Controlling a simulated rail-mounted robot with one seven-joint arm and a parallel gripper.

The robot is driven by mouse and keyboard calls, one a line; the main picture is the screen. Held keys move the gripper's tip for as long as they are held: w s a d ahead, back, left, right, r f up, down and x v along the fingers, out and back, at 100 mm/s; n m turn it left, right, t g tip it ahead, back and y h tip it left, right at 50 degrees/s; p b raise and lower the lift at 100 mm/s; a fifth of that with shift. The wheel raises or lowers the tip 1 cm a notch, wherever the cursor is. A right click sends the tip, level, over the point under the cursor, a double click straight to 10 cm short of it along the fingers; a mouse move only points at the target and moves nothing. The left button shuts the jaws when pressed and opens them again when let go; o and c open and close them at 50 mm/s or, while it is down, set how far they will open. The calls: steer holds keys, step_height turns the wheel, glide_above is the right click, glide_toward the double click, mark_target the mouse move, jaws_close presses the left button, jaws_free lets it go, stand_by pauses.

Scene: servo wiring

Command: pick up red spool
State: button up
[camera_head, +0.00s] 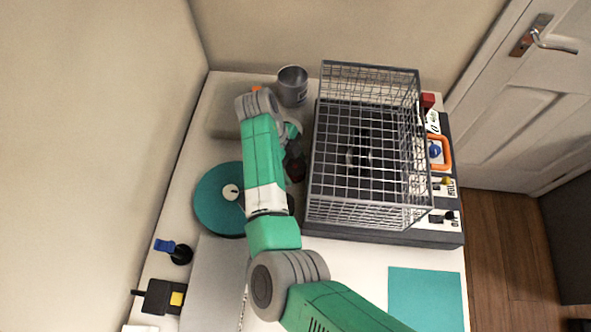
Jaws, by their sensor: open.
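A small dark red shape (297,171), which may be the red spool, shows between the teal disc and the wire cage. It is small and partly covered, so I cannot tell its outline. My gripper (292,154) is just above or at it, pointing down, and is open. My arm hides much of the gripper, and I cannot tell whether its fingers are around the red shape or beside it.
A wire cage (325,190) stands on a dark device with switches, close right of my gripper. A grey cup (292,88) stands behind. A teal disc (212,205) lies left. A teal mat (427,298) lies at front right. Small connectors (180,254) sit at front left.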

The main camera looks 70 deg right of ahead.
steer(key=shift+s+f, duration=0.25)
steer(key=shift+f, duration=0.35)
steer(key=shift+w, duration=0.1)
steer(key=c, duration=0.9)
step_height(320, 180, up, 28)
steer(key=p, duration=0.9)
steer(key=shift+r+p, duration=0.1)
steer(key=shift+p, duration=0.3)
